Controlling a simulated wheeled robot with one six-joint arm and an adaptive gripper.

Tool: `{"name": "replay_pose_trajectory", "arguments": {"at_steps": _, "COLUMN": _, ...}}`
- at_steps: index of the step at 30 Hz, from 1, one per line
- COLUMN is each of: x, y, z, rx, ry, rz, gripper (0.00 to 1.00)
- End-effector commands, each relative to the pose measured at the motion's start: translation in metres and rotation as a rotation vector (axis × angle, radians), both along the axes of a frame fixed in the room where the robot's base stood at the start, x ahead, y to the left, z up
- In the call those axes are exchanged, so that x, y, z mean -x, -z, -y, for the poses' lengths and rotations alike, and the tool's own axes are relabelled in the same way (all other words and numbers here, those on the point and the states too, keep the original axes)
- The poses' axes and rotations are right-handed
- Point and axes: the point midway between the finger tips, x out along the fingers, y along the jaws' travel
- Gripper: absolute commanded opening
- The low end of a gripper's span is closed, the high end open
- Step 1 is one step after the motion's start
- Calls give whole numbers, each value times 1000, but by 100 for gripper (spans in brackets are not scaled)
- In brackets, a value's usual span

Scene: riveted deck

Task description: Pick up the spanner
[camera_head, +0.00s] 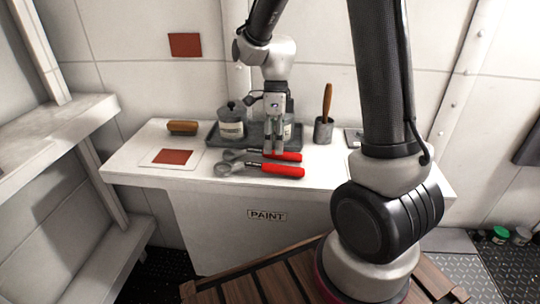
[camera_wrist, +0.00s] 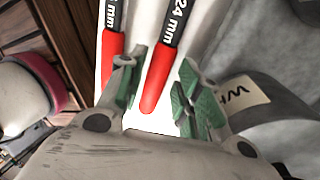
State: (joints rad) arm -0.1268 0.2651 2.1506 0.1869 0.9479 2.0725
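Two spanner-like tools with red handles and dark shafts lie side by side on the white bench (camera_head: 128,167). The front one (camera_head: 283,170) has its grey head to the left; the rear one (camera_head: 290,156) is partly hidden by my gripper (camera_head: 273,149). In the wrist view, the rear tool's red handle (camera_wrist: 161,78), its shaft marked "24 mm", reaches between my gripper's green-padded fingertips (camera_wrist: 157,88). The fingers are apart, with gaps beside the handle. The front tool's handle (camera_wrist: 111,55) lies outside the left finger. Whether the fingertips are at handle height I cannot tell.
Just behind the tools stands a dark tray (camera_head: 213,137) with a lidded, labelled tin (camera_head: 230,124) and another tin. A holder (camera_head: 323,131) with a wooden-handled tool is to its right. A brown cylinder (camera_head: 182,127) and a red-patched card (camera_head: 172,157) lie left.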

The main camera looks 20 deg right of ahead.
Motion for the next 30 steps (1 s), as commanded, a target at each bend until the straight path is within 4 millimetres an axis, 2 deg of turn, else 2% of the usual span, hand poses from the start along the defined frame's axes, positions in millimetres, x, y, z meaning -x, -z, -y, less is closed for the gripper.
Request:
{"name": "replay_pose_trajectory", "arguments": {"at_steps": 4, "x": 4, "y": 18, "z": -3, "rx": -1, "ry": -1, "rz": -1, "gripper": 34}}
{"name": "replay_pose_trajectory", "arguments": {"at_steps": 12, "x": 5, "y": 22, "z": -3, "rx": -1, "ry": -1, "rz": 1, "gripper": 34}}
{"name": "replay_pose_trajectory", "arguments": {"at_steps": 18, "x": 5, "y": 22, "z": -3, "rx": -1, "ry": -1, "rz": 1, "gripper": 0}}
{"name": "replay_pose_trajectory", "arguments": {"at_steps": 26, "x": 5, "y": 21, "z": -3, "rx": -1, "ry": -2, "rz": 2, "gripper": 0}}
{"name": "replay_pose_trajectory", "arguments": {"at_steps": 30, "x": 4, "y": 8, "z": -3, "rx": -1, "ry": -1, "rz": 5, "gripper": 0}}
